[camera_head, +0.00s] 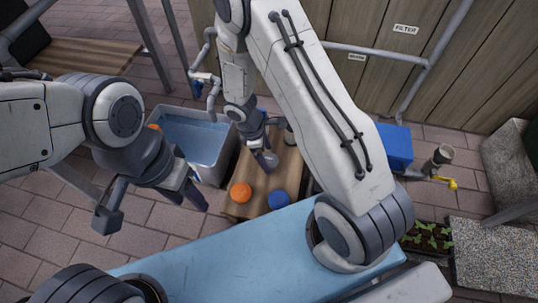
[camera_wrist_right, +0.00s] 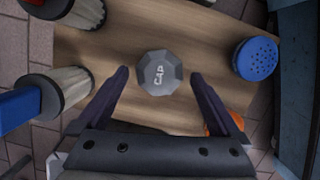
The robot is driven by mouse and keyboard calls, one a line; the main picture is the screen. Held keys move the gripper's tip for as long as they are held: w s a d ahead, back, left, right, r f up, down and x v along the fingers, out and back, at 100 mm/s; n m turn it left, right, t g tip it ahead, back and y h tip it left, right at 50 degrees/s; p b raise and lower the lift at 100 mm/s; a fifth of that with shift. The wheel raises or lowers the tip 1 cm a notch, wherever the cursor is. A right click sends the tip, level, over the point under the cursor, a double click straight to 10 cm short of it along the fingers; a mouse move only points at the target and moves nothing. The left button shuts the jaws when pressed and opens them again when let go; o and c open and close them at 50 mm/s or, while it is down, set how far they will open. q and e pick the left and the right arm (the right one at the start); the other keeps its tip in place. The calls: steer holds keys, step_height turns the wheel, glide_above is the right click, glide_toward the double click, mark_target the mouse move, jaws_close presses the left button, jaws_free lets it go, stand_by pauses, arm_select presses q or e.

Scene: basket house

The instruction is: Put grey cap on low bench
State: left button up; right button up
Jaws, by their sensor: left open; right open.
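The grey cap (camera_wrist_right: 159,72), faceted and marked "CAP", lies on a wooden surface (camera_wrist_right: 125,45) in the right wrist view. It also shows in the head view (camera_head: 271,158), on the small wooden table (camera_head: 240,208). My right gripper (camera_wrist_right: 160,88) is open, its two fingers pointing towards the cap, one on either side in the picture; I cannot tell if they touch it. My left gripper (camera_head: 152,205) is open and empty at the left, away from the cap. A slatted wooden bench (camera_head: 75,53) stands at the upper left; it may be the low bench.
An orange round thing (camera_head: 240,193) and a blue round cap (camera_head: 278,199) share the table with the grey cap. Brush-like things (camera_wrist_right: 62,92) stand at its edge. A tub (camera_head: 205,150) is left of the table; a blue box (camera_head: 394,146) is right. A light-blue surface (camera_head: 220,265) lies in front.

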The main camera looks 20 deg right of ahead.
steer(key=a+r+m+p, duration=0.1)
steer(key=a+r+p, duration=0.2)
steer(key=r, duration=0.5)
steer(key=a+r+p, duration=0.3)
steer(key=r, duration=0.5)
steer(key=s+a+r+m+y, duration=0.2)
steer(key=s+r, duration=0.6)
steer(key=s, duration=0.1)
steer(key=s+a+r+m+t+y, duration=0.1)
steer(key=s+a+r+m+y, duration=0.1)
steer(key=s+r, duration=0.6)
steer(key=shift+s+a+r+m, duration=0.4)
steer(key=shift+s+a+m, duration=0.2)
steer(key=shift+s+a, duration=0.2)
